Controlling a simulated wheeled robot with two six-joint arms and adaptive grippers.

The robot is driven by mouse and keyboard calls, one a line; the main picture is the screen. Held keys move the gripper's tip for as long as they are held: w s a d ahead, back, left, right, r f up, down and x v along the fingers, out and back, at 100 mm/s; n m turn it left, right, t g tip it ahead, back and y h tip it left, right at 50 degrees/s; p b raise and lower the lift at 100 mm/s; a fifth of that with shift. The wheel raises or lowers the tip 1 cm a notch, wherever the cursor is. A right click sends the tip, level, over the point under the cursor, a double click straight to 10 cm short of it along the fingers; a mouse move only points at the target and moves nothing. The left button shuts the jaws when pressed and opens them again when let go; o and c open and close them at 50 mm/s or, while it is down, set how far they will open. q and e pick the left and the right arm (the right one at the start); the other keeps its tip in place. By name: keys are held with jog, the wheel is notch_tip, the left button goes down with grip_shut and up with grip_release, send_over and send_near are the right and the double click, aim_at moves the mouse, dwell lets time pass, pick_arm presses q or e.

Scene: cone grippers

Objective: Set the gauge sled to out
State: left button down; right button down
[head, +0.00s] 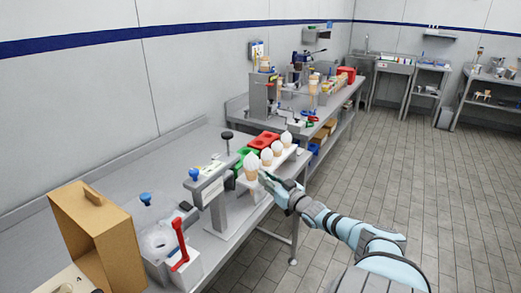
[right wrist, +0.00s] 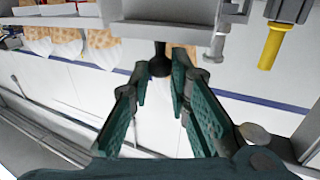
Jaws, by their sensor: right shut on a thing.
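The gauge appears to be the grey stand (head: 213,182) at the near end of the bench, with a beam across its top; I cannot tell for sure which part is its sled. My right gripper (head: 264,176) is at the bench's right edge, beside the cone rack. In the right wrist view, its two green fingers (right wrist: 158,84) are closed around a black knob (right wrist: 159,62) that projects from a grey block. In the head view this knob is hidden by the gripper. The sled's position marks are not readable. My left gripper is not in view.
A white rack with several topped cones (head: 267,157) stands close to my right gripper. A cardboard box (head: 97,235) and a red lever (head: 180,245) are nearer. The floor on the right is clear.

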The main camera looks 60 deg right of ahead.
jog(key=c, duration=1.8)
grip_release()
jog(key=shift+d, duration=0.1)
jog(key=shift+o, duration=1.4)
jog(key=shift+s+d, duration=0.2)
jog(key=shift+a, duration=0.15)
jog(key=v, duration=1.1)
jog(key=shift+s, duration=0.45)
